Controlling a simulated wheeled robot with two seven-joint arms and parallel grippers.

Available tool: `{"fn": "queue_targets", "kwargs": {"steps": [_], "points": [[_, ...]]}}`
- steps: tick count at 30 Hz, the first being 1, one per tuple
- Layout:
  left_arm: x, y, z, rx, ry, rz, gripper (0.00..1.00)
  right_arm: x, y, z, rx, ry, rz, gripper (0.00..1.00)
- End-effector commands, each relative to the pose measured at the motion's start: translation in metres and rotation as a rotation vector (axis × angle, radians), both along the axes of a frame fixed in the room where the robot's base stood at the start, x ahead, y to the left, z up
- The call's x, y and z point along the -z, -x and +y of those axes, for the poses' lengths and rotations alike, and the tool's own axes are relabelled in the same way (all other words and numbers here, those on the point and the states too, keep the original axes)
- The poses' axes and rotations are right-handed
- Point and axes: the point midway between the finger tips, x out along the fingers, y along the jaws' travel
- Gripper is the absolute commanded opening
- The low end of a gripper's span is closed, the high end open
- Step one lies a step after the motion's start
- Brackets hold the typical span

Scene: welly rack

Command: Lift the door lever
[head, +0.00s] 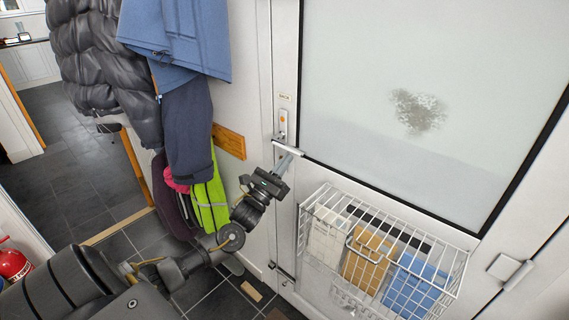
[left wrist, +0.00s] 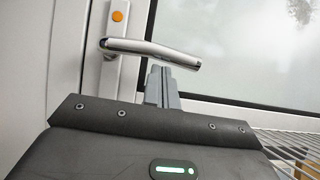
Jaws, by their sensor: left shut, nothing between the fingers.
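The door lever (head: 285,146) is a silver handle on a plate at the left side of the white door (head: 284,215). In the left wrist view the lever (left wrist: 150,50) points right from its plate, which has an orange button. My left gripper (head: 287,158) is shut and empty, with its fingertips just below the lever. In the left wrist view the closed fingers (left wrist: 160,75) reach up to the lever's underside near its middle; whether they touch it I cannot tell. My right gripper is out of view.
A white wire basket (head: 460,275) with a white, a tan and a blue item hangs on the door, right of my gripper. Coats (head: 188,125) and a lime green item (head: 210,200) hang on the left. A red extinguisher (head: 14,265) stands at far left.

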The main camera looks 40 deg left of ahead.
Motion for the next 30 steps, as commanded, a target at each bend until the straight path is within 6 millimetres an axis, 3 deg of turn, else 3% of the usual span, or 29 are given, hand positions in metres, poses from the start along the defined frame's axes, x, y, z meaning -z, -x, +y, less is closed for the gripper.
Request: {"fn": "queue_targets", "kwargs": {"steps": [17, 30], "points": [[-0.011, 0.0, -0.004, 0.0, 0.114, 0.006, 0.0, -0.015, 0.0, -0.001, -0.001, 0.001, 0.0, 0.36], [-0.038, 0.001, -0.009, 0.0, 0.403, 0.023, 0.0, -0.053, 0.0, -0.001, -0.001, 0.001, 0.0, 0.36]]}}
